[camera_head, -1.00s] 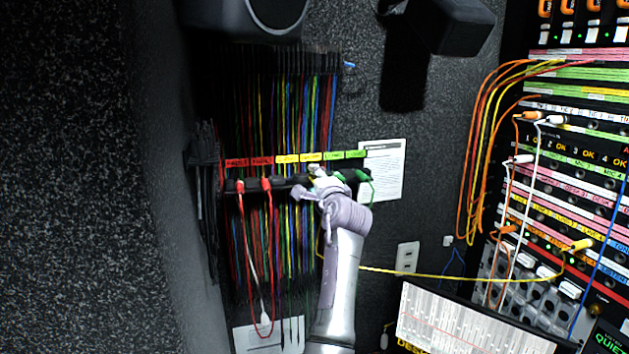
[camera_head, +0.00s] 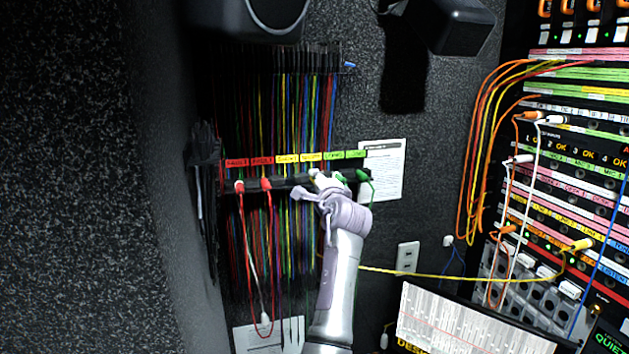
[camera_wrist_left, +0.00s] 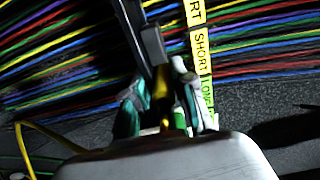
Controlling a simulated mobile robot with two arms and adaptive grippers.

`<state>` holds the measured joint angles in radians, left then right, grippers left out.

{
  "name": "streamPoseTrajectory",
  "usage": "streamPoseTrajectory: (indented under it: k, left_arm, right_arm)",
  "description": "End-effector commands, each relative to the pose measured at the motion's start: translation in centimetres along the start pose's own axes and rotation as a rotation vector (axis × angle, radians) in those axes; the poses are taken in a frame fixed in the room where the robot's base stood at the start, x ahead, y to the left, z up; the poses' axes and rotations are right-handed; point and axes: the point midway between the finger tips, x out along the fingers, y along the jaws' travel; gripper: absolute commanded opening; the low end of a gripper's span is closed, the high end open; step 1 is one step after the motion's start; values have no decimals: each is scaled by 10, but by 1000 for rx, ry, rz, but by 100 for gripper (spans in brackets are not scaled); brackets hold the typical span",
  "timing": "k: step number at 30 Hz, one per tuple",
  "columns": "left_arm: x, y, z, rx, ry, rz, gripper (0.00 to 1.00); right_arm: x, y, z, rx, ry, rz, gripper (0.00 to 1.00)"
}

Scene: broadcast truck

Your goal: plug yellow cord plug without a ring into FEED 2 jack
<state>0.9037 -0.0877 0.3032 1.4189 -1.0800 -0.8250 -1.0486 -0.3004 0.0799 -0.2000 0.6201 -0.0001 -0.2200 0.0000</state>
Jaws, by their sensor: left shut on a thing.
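My left gripper (camera_head: 315,187) is at the black holder bar under the yellow labels. In the left wrist view its fingers (camera_wrist_left: 160,105) are shut on a yellow plug (camera_wrist_left: 160,84); the fingers partly hide it, and whether it has a ring cannot be told. A yellow cord (camera_head: 425,275) runs from behind my left arm to another yellow plug (camera_head: 580,245) in the patch panel at right. The FEED 2 jack cannot be made out; the panel's small labels are unreadable. My right gripper is not in view.
The holder bar (camera_head: 291,183) also carries red plugs (camera_head: 239,186) and green plugs (camera_head: 362,175), close to my left gripper. Hanging coloured cords are behind it. Orange and white cords cross the patch panel. A tilted script board (camera_head: 465,325) stands at the lower right.

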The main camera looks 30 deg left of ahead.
Motion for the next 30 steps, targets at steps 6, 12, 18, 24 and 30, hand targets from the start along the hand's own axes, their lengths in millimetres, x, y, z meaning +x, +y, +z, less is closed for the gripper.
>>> streamPoseTrajectory:
  k: [6, 12, 18, 24, 30]
  left_arm:
    - [0, -8, 0, -3, 1, -15, 40]
    - [0, -6, 0, -3, 1, -11, 74]
    - [0, -4, 0, -2, 1, -9, 83]
    - [-2, -4, 0, -2, 1, -8, 83]
    - [-26, -3, 0, -3, 2, -8, 83]
  right_arm:
    - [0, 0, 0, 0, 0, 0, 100]
    - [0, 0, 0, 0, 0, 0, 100]
    - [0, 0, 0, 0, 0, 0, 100]
    - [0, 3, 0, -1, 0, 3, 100]
    - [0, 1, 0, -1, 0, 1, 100]
